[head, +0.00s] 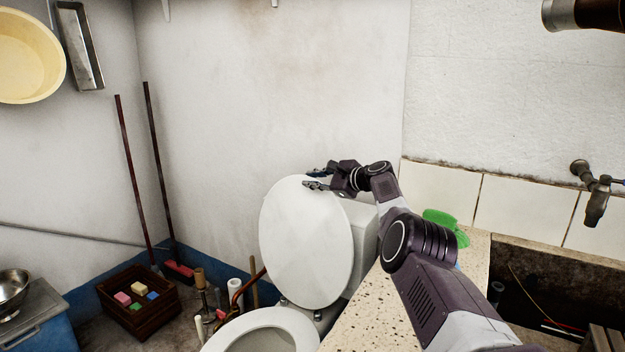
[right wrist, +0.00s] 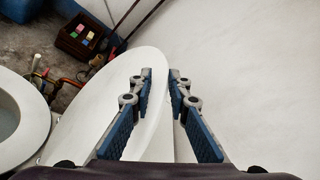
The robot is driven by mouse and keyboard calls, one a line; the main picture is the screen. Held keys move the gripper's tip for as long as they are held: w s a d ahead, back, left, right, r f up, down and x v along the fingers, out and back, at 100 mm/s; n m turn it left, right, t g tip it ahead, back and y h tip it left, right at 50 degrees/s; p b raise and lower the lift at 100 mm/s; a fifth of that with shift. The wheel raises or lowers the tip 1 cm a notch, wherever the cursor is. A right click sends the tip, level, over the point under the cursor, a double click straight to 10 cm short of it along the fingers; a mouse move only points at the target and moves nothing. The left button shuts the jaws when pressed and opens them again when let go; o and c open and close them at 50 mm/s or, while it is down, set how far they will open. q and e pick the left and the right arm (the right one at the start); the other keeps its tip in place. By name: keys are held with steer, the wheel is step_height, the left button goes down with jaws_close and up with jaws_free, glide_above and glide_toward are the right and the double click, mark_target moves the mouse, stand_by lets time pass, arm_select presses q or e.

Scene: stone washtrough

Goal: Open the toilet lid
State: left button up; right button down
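The white toilet lid (head: 306,245) stands raised, nearly upright, in front of the cistern (head: 361,225). The seat and bowl rim (head: 262,330) are uncovered below it. My right gripper (head: 319,178) is at the lid's top edge, its two fingers apart. In the right wrist view the lid (right wrist: 110,125) lies beneath the left finger, and its edge runs between the fingers of the gripper (right wrist: 161,72). Whether either finger touches the lid is unclear. My left gripper is not in view.
A speckled counter (head: 372,318) borders the toilet on the right, with a green object (head: 441,217) and a stone trough beyond. A wooden crate (head: 139,303) with coloured blocks, brushes and pipes stands on the floor to the left.

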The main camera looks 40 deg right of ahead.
steer(key=c, duration=2.3)
jaws_free()
steer(key=shift+s+f, duration=0.1)
steer(key=shift+f, duration=0.2)
steer(key=shift+s+d, duration=0.1)
steer(key=shift+d, duration=0.15)
steer(key=shift+s+d+r, duration=0.1)
steer(key=shift+s+r, duration=0.15)
steer(key=shift+a+v, duration=0.2)
steer(key=shift+v, duration=5.4)
steer(key=shift+r, duration=0.1)
